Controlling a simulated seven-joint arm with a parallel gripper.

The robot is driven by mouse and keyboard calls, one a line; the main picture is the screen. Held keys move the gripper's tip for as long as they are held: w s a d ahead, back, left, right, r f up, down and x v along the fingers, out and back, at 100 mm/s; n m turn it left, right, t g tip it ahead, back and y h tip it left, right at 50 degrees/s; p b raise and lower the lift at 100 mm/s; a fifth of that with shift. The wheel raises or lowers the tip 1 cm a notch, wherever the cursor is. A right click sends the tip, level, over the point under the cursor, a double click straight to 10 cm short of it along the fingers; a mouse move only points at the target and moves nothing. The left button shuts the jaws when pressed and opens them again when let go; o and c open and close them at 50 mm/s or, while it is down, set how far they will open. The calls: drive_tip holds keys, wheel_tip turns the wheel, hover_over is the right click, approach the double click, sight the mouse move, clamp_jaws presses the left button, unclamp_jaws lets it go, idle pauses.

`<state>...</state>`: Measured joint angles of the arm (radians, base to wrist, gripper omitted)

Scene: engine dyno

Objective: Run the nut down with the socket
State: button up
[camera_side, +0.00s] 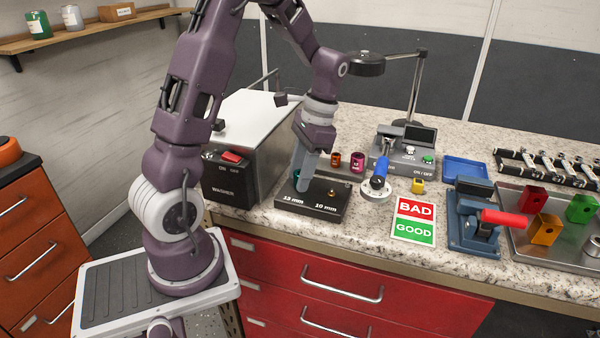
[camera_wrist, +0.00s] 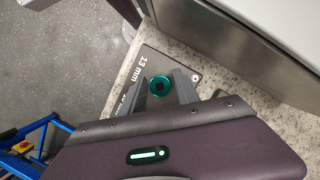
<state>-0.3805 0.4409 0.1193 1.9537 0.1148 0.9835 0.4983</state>
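A black fixture plate (camera_side: 315,207) marked 13 mm and 10 mm lies on the bench; it also shows in the wrist view (camera_wrist: 150,56). A teal socket (camera_wrist: 160,87) with a square hole in its top stands at the plate's 13 mm end. My gripper (camera_wrist: 160,84) points down there, one finger on each side of the socket; finger contact is unclear. In the side view my gripper (camera_side: 303,187) largely hides the socket. A small brass piece (camera_side: 332,193), perhaps a nut, sits at the 10 mm end. Any nut under the socket is hidden.
Orange (camera_side: 336,158) and magenta (camera_side: 357,161) sockets stand behind the plate. A grey washer box (camera_side: 232,175) is close on the left.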

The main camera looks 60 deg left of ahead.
clamp_jaws()
drive_tip(key=shift+m+y, duration=0.3)
drive_tip(key=shift+m, duration=0.9)
drive_tip(key=shift+r, duration=2.75)
